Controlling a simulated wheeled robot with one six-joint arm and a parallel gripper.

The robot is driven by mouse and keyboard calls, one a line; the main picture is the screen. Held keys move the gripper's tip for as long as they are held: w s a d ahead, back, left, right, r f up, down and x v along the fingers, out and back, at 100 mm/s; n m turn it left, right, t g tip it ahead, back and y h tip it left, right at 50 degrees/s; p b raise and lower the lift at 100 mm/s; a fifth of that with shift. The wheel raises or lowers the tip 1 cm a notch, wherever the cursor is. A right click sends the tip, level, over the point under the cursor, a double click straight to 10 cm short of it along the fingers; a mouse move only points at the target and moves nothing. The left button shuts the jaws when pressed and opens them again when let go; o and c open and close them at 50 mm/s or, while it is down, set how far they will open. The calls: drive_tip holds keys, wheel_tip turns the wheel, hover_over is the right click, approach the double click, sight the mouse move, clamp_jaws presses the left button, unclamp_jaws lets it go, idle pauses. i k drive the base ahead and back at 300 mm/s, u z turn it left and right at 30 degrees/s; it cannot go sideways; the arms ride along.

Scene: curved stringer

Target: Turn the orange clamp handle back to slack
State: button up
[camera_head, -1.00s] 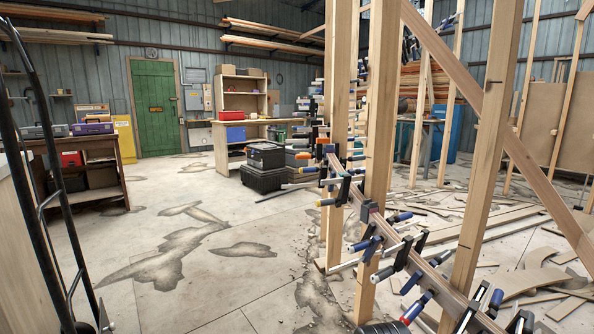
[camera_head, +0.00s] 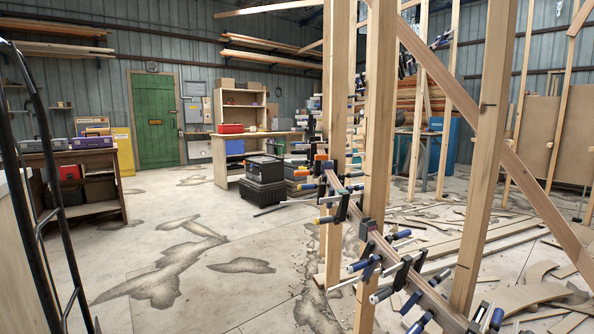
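A small orange clamp handle (camera_head: 320,157) shows near the far end of a row of bar clamps, left of the upright wooden posts. Other clamps crowd around it, and it is too small to tell how far it is turned. The clamps grip a curved wooden stringer (camera_head: 377,241) that runs from the middle down to the lower right. Nearer clamps have blue, black and grey handles (camera_head: 381,295). My gripper is not in view.
Upright posts (camera_head: 376,150) and a diagonal brace (camera_head: 530,180) stand along the stringer. Wood offcuts (camera_head: 525,297) litter the floor at right. A black hand truck (camera_head: 38,190) is at the left edge. Black cases (camera_head: 264,169) stand by the workbench. The stained floor (camera_head: 160,215) at centre left is open.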

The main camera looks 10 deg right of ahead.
sight(319, 160)
drive_tip(key=u, duration=0.3)
drive_tip(key=i, duration=0.75)
drive_tip(key=u, duration=0.75)
drive_tip(key=i, duration=1.8)
drive_tip(key=z, duration=0.2)
